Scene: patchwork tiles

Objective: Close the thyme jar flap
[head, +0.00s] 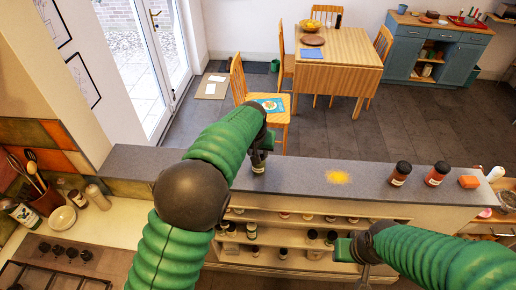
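A small dark jar with a pale label (258,167) stands on the grey counter ledge (300,178) near the middle. Its label is too small to read, so I cannot tell for sure that it is the thyme jar. My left gripper (259,153) is right at the top of this jar and hides its lid and flap. I cannot tell whether its fingers are apart or touching the jar. My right gripper (347,252) is lower, in front of the spice shelves (275,238), away from the jar; its fingers are unclear.
Yellow powder (338,177) lies on the ledge right of the jar. Several small jars fill the shelves below. A hob (55,277) and utensil pot (45,200) are at left.

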